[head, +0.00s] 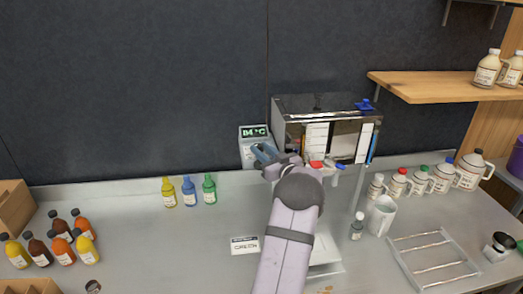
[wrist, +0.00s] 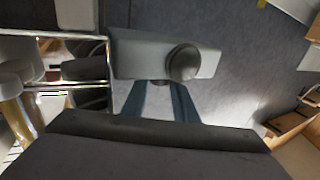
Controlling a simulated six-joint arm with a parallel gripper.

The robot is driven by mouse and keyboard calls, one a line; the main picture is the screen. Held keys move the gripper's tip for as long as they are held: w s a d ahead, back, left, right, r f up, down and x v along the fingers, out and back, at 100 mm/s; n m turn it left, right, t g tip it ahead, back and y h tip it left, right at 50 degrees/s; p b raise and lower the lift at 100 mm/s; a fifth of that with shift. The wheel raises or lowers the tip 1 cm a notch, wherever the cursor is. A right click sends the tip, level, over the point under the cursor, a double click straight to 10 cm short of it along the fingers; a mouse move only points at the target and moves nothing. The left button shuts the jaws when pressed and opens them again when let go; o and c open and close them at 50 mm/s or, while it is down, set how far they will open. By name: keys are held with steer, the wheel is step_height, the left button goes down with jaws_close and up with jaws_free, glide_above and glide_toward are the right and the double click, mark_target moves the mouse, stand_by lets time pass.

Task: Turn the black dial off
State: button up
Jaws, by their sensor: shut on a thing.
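The black dial (wrist: 183,63) shows in the wrist view as a dark round knob on a pale grey control box (wrist: 135,55). In the head view the box (head: 247,134) stands at the evaporator's left, with a green lit display, and my gripper hides its lower part and the dial. My gripper (head: 262,152) is at the front of this box. In the wrist view its blue fingers (wrist: 161,84) reach up to the box beside the dial and are shut on it, though the exact contact is hard to make out.
The metal evaporator (head: 290,104) stands directly right of the box. Yellow, blue and green bottles (head: 188,192) stand on the counter to the left. Several jugs (head: 420,180), a white pitcher (head: 381,215) and a wire rack (head: 432,258) are at the right.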

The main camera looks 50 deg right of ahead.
steer(key=shift+f, duration=0.1)
steer(key=o, duration=1.1)
steer(key=shift+c, duration=0.2)
steer(key=shift+w+m+h, duration=0.15)
steer(key=shift+m+h, duration=0.15)
steer(key=shift+h, duration=0.1)
